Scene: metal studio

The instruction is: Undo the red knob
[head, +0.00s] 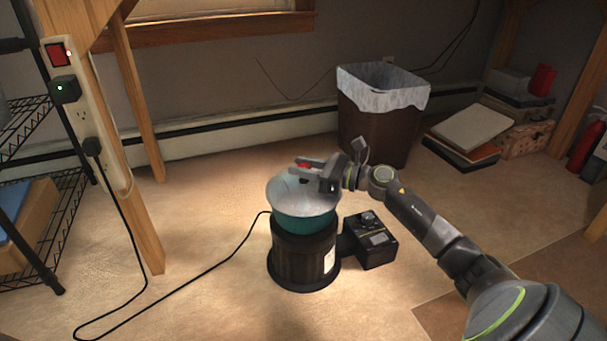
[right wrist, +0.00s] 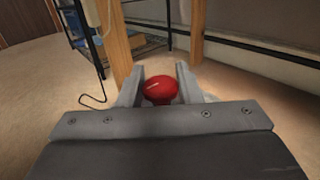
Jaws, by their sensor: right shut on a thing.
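The red knob (right wrist: 161,90) sits between the two fingers of my right gripper (right wrist: 159,84) in the right wrist view. In the head view a little of the red knob (head: 303,166) shows between the fingers of my right gripper (head: 308,168). The gripper is shut on it. Below it is a wide, shallow teal bowl with a pale lid or inside (head: 288,192), on top of a black ribbed round base (head: 301,262). A black control box (head: 371,243) is joined to the base at its right. My left gripper is not in view.
A power strip (head: 88,125) on a wooden post has a cord running over the floor to the machine. A lined waste bin (head: 375,130) stands behind. Books and boxes (head: 470,128) lie at the back right. Wire shelves (head: 40,200) stand at the left. The floor in front is clear.

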